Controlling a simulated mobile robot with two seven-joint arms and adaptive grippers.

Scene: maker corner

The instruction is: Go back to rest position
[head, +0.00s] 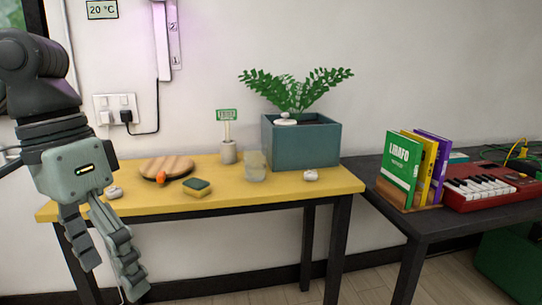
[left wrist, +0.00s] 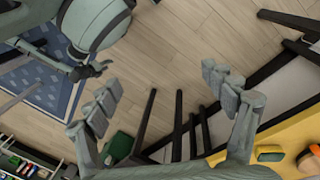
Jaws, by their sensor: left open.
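My left gripper (head: 108,268) hangs in front of the left end of the yellow table (head: 345,184), fingers pointing down. What looks like my right gripper (left wrist: 90,70) shows small and dark at the upper left of the left wrist view, beside my body. Its jaw state is unclear, and it is outside the head view.
On the yellow table are a round wooden board (head: 166,165), a sponge (head: 197,187), a translucent cup (head: 255,167), pale stones (head: 311,175) and a blue planter (head: 300,145). A dark table (head: 450,222) at right bears books (head: 403,160) and a red keyboard (head: 490,190).

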